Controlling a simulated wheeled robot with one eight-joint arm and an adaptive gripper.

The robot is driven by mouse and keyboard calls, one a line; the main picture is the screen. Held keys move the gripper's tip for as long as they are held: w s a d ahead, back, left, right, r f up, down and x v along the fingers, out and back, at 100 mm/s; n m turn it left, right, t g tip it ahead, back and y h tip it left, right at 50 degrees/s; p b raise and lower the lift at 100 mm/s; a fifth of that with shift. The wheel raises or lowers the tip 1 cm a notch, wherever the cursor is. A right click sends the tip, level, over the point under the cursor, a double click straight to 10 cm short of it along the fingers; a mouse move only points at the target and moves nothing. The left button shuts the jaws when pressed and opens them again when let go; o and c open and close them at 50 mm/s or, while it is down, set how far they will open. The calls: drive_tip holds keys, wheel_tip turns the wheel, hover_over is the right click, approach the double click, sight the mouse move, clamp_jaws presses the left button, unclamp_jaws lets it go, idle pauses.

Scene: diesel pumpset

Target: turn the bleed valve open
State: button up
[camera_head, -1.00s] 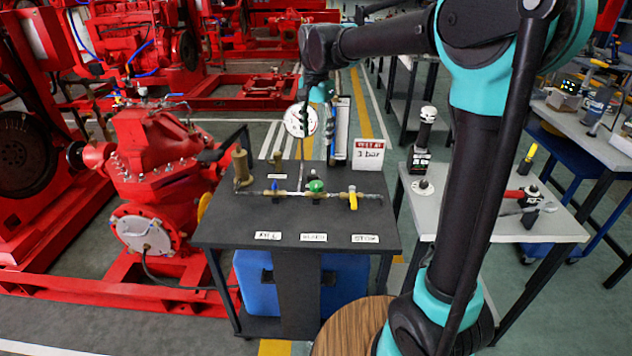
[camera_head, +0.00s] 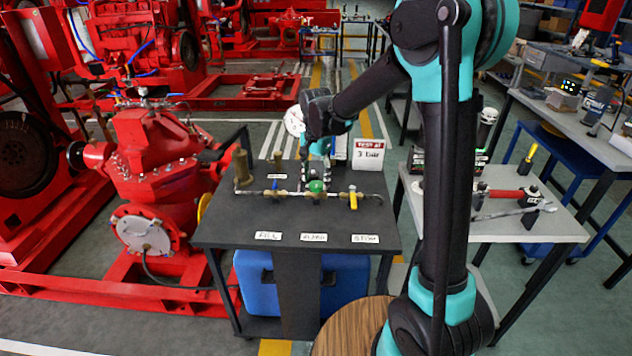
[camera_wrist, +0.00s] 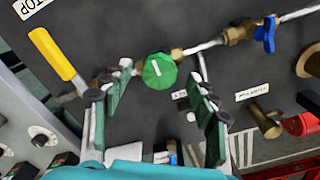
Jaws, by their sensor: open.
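The bleed valve has a round green knob (camera_head: 316,186) on the brass pipe line across the dark bench (camera_head: 225,222). It stands behind the middle label, which I take to read "BLEED". In the wrist view the green knob (camera_wrist: 160,71) shows a white mark on top and sits between and just beyond my fingertips. My gripper (camera_head: 318,172) is open above and behind the knob in the head view. In the wrist view my gripper (camera_wrist: 163,88) has its fingers spread on either side, with no clear contact visible.
A blue-handled valve (camera_head: 275,186) is left of the knob and a yellow-handled valve (camera_head: 353,198) right of it. A brass fitting (camera_head: 242,168) stands at the bench's left. A "TEST AT 3 bar" sign (camera_head: 368,154) stands behind. A grey tool table (camera_head: 530,225) is at right.

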drive_tip(key=shift+f, duration=0.7)
drive_tip(key=shift+c, duration=0.4)
drive_tip(key=c, duration=1.1)
